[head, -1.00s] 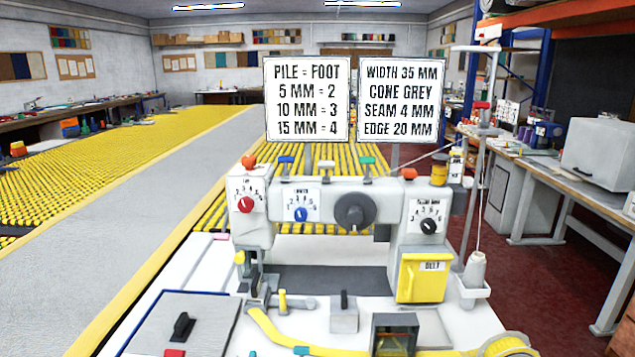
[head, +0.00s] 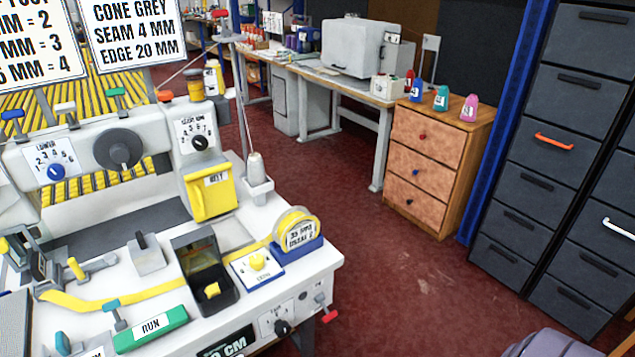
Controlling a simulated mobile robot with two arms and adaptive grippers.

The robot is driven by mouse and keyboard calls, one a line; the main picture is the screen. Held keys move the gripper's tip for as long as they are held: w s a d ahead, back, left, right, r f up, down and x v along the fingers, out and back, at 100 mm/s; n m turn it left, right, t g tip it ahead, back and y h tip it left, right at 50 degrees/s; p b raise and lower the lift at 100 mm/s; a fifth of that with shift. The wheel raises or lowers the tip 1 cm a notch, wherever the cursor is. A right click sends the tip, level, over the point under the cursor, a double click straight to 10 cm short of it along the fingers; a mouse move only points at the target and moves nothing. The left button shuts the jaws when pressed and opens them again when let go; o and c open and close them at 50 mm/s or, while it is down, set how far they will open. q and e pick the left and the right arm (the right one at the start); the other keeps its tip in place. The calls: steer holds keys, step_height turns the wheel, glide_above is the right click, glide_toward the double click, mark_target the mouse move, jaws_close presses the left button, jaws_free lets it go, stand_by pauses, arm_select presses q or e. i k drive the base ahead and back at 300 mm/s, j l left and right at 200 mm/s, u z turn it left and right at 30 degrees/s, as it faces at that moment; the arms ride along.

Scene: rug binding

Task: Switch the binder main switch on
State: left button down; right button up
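The binder (head: 75,190) is a white sewing-type machine with dials, standing on a white table at the left of the head view. On the table's front face, near its right corner, is a white plate with a black rotary knob (head: 283,327). The lettering on this plate is too small to read, so I cannot tell its setting or whether it is the main switch. A red handle (head: 328,315) sticks out at the corner to its right. A green RUN bar (head: 150,330) lies along the table's front edge. Neither of my grippers is in view.
A yellow tape roll (head: 297,230) and a yellow knob on a white plate (head: 257,262) sit at the table's right end. A wooden drawer unit (head: 425,165) and dark grey cabinets (head: 545,110) stand beyond. The red floor (head: 400,275) between is clear.

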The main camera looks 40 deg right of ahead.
mark_target(319, 299)
steer(key=k+l+z, duration=0.25)
steer(key=k+l, duration=0.2)
steer(key=k+l+z, duration=0.25)
steer(key=l, duration=0.35)
steer(key=k, duration=0.1)
